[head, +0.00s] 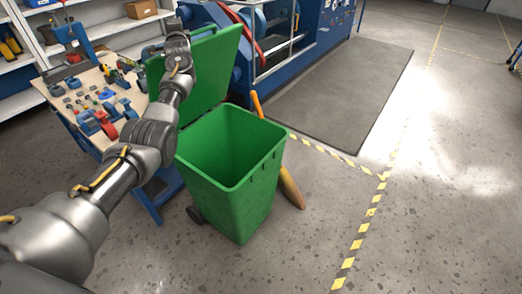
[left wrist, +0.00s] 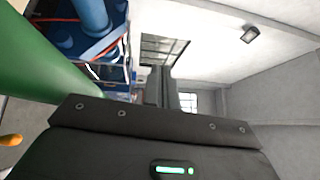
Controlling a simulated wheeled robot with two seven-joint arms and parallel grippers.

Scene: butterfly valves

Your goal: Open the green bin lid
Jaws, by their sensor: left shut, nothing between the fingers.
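The green bin (head: 235,190) stands on the floor in the middle of the head view, its top open and its empty-looking inside showing. Its green lid (head: 215,75) is swung up and stands steeply behind the opening, at the bin's far left side. My left arm crosses in front of part of the lid. My left gripper (head: 188,14) is at the lid's upper edge, shut and empty; whether it touches the lid I cannot tell. In the left wrist view, a green surface (left wrist: 40,70), likely the lid, lies close on the left. My right gripper is not in view.
A workbench (head: 85,95) with several tools and valve parts stands left of the bin, before white shelves (head: 110,28). A blue machine (head: 300,45) is behind.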

